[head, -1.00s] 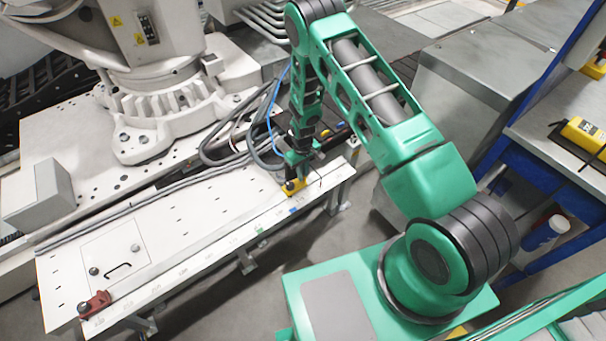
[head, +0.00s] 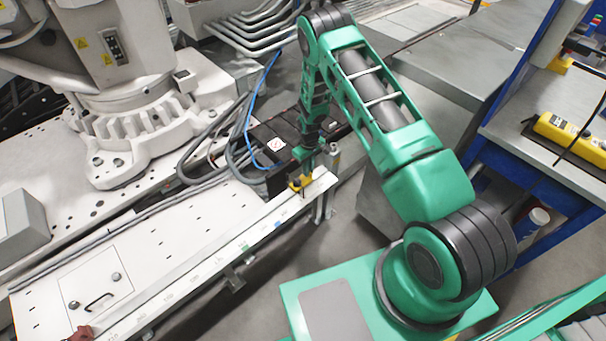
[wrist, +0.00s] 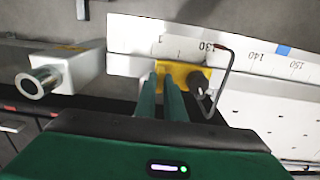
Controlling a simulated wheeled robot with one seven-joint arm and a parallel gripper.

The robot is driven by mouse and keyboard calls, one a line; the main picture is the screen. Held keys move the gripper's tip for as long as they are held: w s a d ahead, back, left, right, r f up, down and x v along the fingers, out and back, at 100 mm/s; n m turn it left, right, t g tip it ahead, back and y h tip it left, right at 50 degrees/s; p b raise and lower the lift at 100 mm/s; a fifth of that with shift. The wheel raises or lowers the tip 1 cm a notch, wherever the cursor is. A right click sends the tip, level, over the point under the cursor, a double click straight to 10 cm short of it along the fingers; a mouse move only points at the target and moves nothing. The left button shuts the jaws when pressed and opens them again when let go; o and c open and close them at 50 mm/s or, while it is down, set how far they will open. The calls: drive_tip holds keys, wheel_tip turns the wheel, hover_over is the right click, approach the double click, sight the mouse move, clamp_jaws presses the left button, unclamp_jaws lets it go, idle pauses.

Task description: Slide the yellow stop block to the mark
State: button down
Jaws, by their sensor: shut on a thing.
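The yellow stop block (head: 295,186) sits on the white rail near its far right end. My gripper (head: 304,178) reaches down onto it. In the wrist view the yellow stop block (wrist: 188,74) has a dark knob and a bent rod on its right. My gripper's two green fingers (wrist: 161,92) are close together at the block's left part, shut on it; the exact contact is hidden. The scale (wrist: 240,54) on the rail shows 130, 140 and 150. A blue mark (wrist: 284,50) lies between 140 and 150, right of the block and apart from it.
A metal cylinder on a white bracket (wrist: 62,72) stands left of the block in the wrist view. Cables (head: 222,140) and a black box (head: 283,140) lie behind the rail. A red stop (head: 82,334) is at the rail's near left end.

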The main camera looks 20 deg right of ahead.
drive_tip(key=c, duration=1.8)
unclamp_jaws()
drive_tip(key=shift+c, duration=0.2)
wheel_tip(320, 180, up, 11)
drive_tip(key=shift+f, duration=0.1)
